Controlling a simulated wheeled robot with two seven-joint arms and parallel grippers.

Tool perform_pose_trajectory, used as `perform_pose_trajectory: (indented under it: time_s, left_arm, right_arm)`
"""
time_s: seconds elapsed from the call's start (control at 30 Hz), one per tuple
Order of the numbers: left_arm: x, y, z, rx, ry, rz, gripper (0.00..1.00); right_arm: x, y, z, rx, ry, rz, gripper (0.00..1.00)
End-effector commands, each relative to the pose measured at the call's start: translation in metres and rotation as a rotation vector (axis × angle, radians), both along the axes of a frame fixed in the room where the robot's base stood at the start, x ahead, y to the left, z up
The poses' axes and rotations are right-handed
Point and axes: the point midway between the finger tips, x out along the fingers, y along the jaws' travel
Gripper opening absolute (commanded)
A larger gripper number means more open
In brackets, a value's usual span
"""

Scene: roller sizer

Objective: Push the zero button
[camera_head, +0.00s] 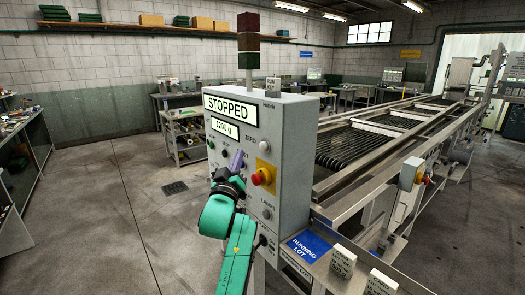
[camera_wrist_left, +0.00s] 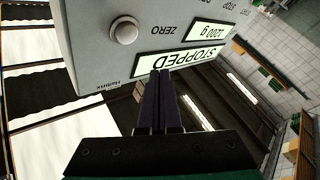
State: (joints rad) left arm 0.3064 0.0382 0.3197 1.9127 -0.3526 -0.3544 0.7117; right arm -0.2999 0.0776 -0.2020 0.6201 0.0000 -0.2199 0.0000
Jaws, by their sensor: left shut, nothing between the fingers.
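The grey control box (camera_head: 285,130) stands at the centre of the head view, with a lit STOPPED display (camera_head: 229,107) and a smaller 1200 g readout (camera_head: 224,127). The zero button (camera_head: 264,146), round and pale, is on its front face by the ZERO label. In the left wrist view the zero button (camera_wrist_left: 124,31) is up and left of the fingertips, with clear space between them. My left gripper (camera_head: 237,158) is shut and empty in front of the box's face, lower left of the button; its dark fingers (camera_wrist_left: 160,73) show in the wrist view. My right gripper is not in view.
A red emergency knob on a yellow base (camera_head: 263,173) sits just below the zero button. A signal tower (camera_head: 248,40) rises above the box. The roller conveyor (camera_head: 375,140) runs behind to the right. A blue RUNNING LOT sign (camera_head: 309,244) lies at the front. Floor at left is clear.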

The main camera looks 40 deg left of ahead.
Motion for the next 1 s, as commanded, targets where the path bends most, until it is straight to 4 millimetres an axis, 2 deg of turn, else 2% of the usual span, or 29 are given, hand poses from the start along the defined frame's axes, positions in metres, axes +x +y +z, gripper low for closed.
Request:
perform_pose_trajectory:
  time_s: [0.2, 0.4, 1.0]
  left_arm:
    - [0.032, -0.01, -0.004, -0.003, -0.002, -0.002, 0.0]
    - [0.05, -0.015, -0.002, -0.001, -0.002, 0.0, 0.0]
    - [0.053, -0.016, 0.0, 0.0, 0.0, 0.0, 0.0]
  right_arm:
    - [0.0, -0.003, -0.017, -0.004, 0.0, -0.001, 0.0]
    - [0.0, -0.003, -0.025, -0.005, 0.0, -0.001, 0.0]
    - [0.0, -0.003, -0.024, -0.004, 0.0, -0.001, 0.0]
